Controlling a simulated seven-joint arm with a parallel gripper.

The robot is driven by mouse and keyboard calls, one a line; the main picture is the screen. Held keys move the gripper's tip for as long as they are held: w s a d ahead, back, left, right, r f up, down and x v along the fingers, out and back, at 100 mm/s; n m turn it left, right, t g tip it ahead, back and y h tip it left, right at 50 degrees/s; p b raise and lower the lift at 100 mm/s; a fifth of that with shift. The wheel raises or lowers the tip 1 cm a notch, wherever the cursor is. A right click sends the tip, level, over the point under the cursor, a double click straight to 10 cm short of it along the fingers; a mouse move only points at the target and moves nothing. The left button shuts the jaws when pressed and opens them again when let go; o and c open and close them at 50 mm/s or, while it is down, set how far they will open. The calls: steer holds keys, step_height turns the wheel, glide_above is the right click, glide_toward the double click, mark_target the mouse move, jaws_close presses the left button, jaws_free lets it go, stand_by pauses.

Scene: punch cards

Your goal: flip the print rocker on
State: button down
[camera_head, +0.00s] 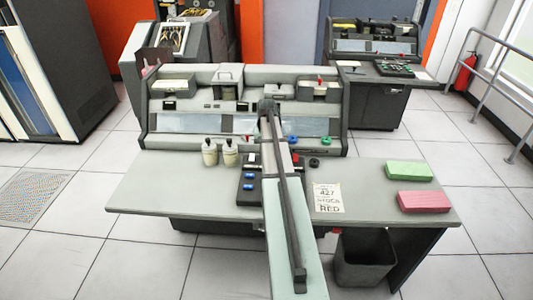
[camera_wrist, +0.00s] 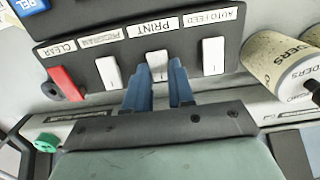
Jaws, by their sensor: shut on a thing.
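The print rocker (camera_wrist: 157,64) is a white switch on a dark panel (camera_wrist: 90,35), below an upside-down PRINT label (camera_wrist: 152,28) in the wrist view. My gripper (camera_wrist: 160,75) has its two blue fingers on either side of the rocker's near end, shut on it. Whether the rocker is tipped on or off is not clear. In the head view my arm covers part of the dark panel (camera_head: 247,190) and hides the rocker and fingertips.
In the wrist view, white PROGRAM (camera_wrist: 109,72) and AUTO FEED (camera_wrist: 213,56) rockers flank it; a red CLEAR switch (camera_wrist: 66,82) and cream cylinder (camera_wrist: 278,60) lie farther out. Green (camera_head: 408,171) and pink (camera_head: 424,201) card stacks are on the desk's right.

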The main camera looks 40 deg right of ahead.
steer(key=c, duration=1)
jaws_free()
steer(key=shift+o, duration=0.2)
step_height(320, 180, up, 14)
steer(key=shift+w+d, duration=0.2)
steer(key=shift+f, duration=0.1)
